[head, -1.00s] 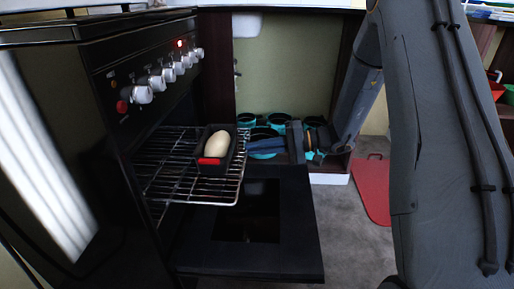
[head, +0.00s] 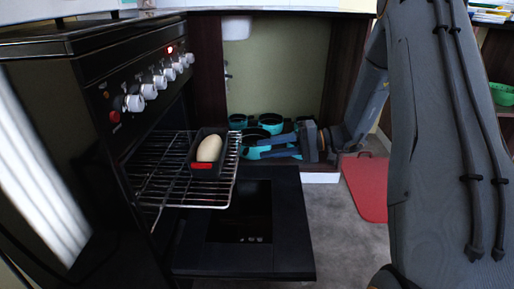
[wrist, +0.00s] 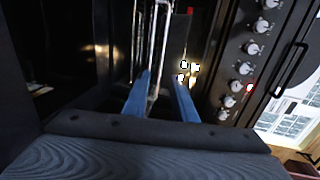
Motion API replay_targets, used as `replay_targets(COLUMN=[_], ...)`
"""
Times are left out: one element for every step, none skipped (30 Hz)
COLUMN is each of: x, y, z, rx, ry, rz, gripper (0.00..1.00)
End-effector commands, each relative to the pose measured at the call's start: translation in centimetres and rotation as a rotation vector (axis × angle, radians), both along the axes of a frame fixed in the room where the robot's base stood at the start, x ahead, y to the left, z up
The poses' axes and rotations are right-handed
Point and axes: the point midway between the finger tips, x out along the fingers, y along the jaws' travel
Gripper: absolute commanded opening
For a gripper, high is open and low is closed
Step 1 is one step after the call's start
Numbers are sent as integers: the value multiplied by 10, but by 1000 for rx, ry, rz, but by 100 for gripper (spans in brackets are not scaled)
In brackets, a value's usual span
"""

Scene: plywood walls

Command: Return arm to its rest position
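My gripper (head: 262,147) is to the right of the pulled-out oven rack (head: 160,183) in the head view, with its blue fingers pointing left toward the oven. In the wrist view my gripper (wrist: 160,84) shows two blue fingers spread apart with nothing held between them. The gripper is open and apart from the small dark pan (head: 221,160), which sits on the rack and holds a pale, egg-shaped loaf (head: 209,148). My arm reaches down from the upper right, bent at the elbow.
The oven (head: 75,110) stands at left with its door (head: 285,225) folded down below the rack. Several teal pots (head: 265,122) stand in the open cabinet behind the gripper. A red board (head: 368,188) lies on the floor at right; grey floor shows beside the door.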

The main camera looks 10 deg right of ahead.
Motion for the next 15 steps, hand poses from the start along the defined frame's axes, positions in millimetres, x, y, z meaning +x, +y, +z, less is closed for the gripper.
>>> replay_targets(x=[-1, -2, -2, -2, -3, -3, -3, -3, -3, -3, -3, -3, -3, -4, -6], y=[-5, -7, -9, -10, -10, -10, -11, -10, -10, -10, -10, -10, -10, -9, -7], z=[1, 2, 2, 2, 2, 2, 2, 2, 1, 1, 1, 1, 1, 2, 1], rx=[0, -1, -1, -1, 0, 0, 0, 0, 0, 0, 0, 0, -1, -3, -13], ry=[0, 0, 1, 0, 1, 1, 0, 1, 0, 0, 0, 0, 2, 4, 11], rz=[-1, -1, 0, 0, 0, 1, 1, 1, 1, 1, 1, 1, 2, 4, 10], gripper=[25, 25, 25, 25, 25, 25, 25, 25, 25, 25, 25, 25, 25, 25, 25])
